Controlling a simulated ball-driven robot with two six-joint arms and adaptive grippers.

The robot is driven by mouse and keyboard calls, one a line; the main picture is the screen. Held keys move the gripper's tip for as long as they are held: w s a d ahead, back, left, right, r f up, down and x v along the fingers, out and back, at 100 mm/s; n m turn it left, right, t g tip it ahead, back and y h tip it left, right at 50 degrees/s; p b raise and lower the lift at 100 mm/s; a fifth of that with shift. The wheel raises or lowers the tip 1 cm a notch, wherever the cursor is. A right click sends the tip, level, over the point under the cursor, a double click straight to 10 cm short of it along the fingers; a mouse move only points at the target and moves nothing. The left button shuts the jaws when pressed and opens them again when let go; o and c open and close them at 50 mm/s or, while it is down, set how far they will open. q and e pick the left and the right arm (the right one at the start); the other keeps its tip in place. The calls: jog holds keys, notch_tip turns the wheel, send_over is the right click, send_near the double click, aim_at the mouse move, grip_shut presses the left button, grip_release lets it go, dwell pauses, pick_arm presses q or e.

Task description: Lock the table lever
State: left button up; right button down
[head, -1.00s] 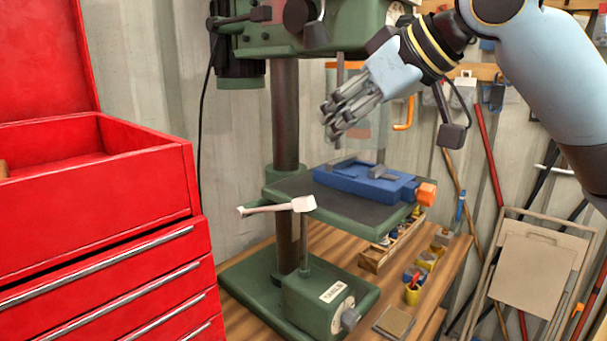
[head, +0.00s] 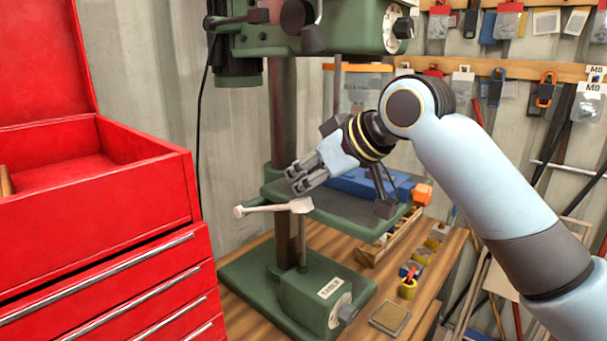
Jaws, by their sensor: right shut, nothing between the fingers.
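The table lever (head: 272,208) is a pale handle with a round knob at its left end. It sticks out to the left from the front left side of the drill press table (head: 345,220), lying nearly level. My right gripper (head: 293,180) is shut and empty. It appears just above and behind the lever's right end, over the left part of the table, and I see no contact with the lever. A blue vise (head: 358,184) with an orange end sits on the table, partly hidden behind my right gripper and wrist. My left gripper is not in view.
A red tool chest (head: 90,230) with an open lid fills the left side. The wooden bench (head: 420,285) holds a yellow cup (head: 408,290) and small boxes.

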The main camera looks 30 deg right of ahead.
aim_at(315, 211)
jog(key=shift+w, duration=0.1)
jog(key=f+b, duration=0.1)
jog(key=b, duration=0.1)
jog(key=s+f+t+b, duration=0.1)
jog(key=f+b, duration=0.1)
jog(key=s+f+t+b, duration=0.1)
jog(key=f+b, duration=0.1)
jog(key=shift+s+d+f+y+b, duration=0.15)
jog(key=shift+d+y+b, duration=0.2)
jog(key=shift+d+y, duration=0.05)
jog(key=shift+s+t, duration=0.2)
jog(key=shift+t, duration=0.2)
